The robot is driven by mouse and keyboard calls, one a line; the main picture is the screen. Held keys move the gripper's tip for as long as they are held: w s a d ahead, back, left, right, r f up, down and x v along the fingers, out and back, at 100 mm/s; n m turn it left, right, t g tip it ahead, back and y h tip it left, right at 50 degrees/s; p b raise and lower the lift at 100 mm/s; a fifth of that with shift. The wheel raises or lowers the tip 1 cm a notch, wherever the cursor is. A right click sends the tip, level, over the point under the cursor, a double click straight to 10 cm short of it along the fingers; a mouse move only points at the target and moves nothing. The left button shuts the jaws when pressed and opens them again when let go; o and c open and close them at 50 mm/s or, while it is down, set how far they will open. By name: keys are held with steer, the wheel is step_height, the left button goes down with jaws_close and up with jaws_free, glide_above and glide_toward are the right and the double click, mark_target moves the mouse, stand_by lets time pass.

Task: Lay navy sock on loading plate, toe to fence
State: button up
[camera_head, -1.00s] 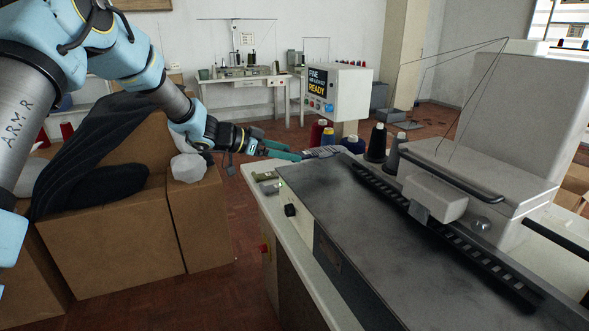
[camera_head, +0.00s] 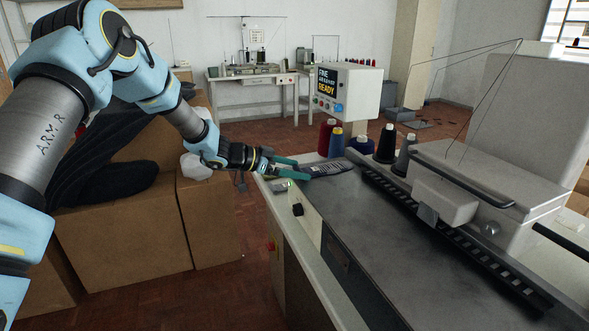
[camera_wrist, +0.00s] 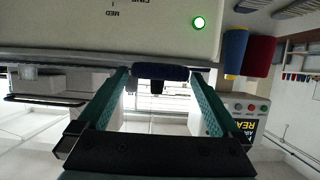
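The navy sock (camera_head: 342,167) looks dark and streaked in the head view. It reaches forward from my fingertips over the back left corner of the dark loading plate (camera_head: 385,235). I cannot tell whether it touches the plate. My gripper (camera_head: 308,168) has teal fingers, one on each side of the sock's near end. In the wrist view the sock (camera_wrist: 160,72) is a thin navy band seen end-on, filling the gap between the fingertips. A black toothed rail (camera_head: 460,237) runs along the plate's right side; I cannot tell whether it is the fence.
Several thread cones, among them a red one (camera_head: 327,137), stand behind the plate. A control box (camera_head: 348,90) reads READY. The machine head (camera_head: 490,180) overhangs the right side. Dark socks (camera_head: 105,188) lie on cardboard boxes (camera_head: 125,240) at left. Most of the plate is bare.

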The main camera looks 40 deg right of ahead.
steer(key=shift+r, duration=0.15)
steer(key=w+a+r+n+t+b, duration=0.1)
steer(key=w+a+r+n+t, duration=0.25)
steer(key=w+a, duration=0.45)
steer(key=w+a+r+n+t+b, duration=0.15)
steer(key=w+a+r+t, duration=0.35)
steer(key=a, duration=0.6)
steer(key=w+a+f+n+t+y, duration=0.1)
steer(key=w+a+n+t+y, duration=0.15)
steer(key=a, duration=0.55)
steer(key=w+a+f+n+t+y, duration=0.1)
steer(key=w+a+f+n+y, duration=0.2)
steer(key=a, duration=0.4)
steer(key=s+a+n+y, duration=0.4)
steer(key=a+n+y, duration=0.1)
steer(key=a, duration=0.9)
steer(key=s+a+f+n+g+y, duration=0.1)
steer(key=s+a+n+g, duration=0.1)
steer(key=s+a, duration=0.3)
steer(key=s+a+f+n+g+y, duration=0.1)
steer(key=s+a, duration=0.5)
steer(key=s, duration=0.6)
steer(key=f+n+g, duration=0.1)
steer(key=n+g, duration=0.1)
steer(key=shift+f+g, duration=0.25)
steer(key=shift+g, duration=0.05)
